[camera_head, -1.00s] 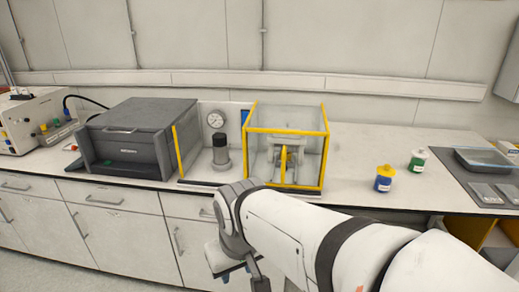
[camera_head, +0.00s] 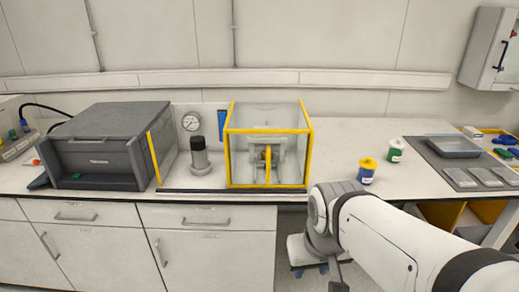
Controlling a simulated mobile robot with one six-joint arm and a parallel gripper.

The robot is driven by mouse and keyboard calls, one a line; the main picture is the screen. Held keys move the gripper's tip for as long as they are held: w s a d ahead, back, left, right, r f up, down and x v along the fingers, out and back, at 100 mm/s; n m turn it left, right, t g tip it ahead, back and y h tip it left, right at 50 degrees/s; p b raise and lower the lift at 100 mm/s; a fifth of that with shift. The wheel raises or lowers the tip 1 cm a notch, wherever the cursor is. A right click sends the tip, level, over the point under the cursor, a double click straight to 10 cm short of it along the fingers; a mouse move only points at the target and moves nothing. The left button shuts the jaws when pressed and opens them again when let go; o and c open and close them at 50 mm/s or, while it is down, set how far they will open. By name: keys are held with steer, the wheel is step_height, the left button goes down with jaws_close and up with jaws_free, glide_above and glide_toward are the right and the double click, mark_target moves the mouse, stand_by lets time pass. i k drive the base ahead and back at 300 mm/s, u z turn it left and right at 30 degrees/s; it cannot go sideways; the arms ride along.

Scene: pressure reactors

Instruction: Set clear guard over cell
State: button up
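The clear guard (camera_head: 268,131) is a see-through box with yellow edges and a yellow upright handle on its front. It stands upright on the bench. Directly to its left is the cell, with a grey reactor cylinder (camera_head: 200,158) with a black top, a gauge (camera_head: 191,122) behind it and a yellow-edged panel (camera_head: 154,158) on its left. The guard is beside the cylinder, not around it. A grey bracket-like shape shows through the guard. My arm reaches in from the lower right, below and right of the guard; my gripper's fingers do not show.
A dark grey instrument (camera_head: 108,145) stands left of the cell. Blue (camera_head: 366,171) and green (camera_head: 396,150) jars stand to the right, before a grey mat with trays (camera_head: 455,146). The bench between guard and jars is clear. Cabinet fronts (camera_head: 210,250) drop below the bench edge.

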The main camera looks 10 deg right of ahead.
mark_target(310, 131)
steer(key=z, duration=1.1)
steer(key=k, duration=0.95)
steer(key=u, duration=0.8)
steer(key=i, duration=1)
steer(key=u, duration=0.05)
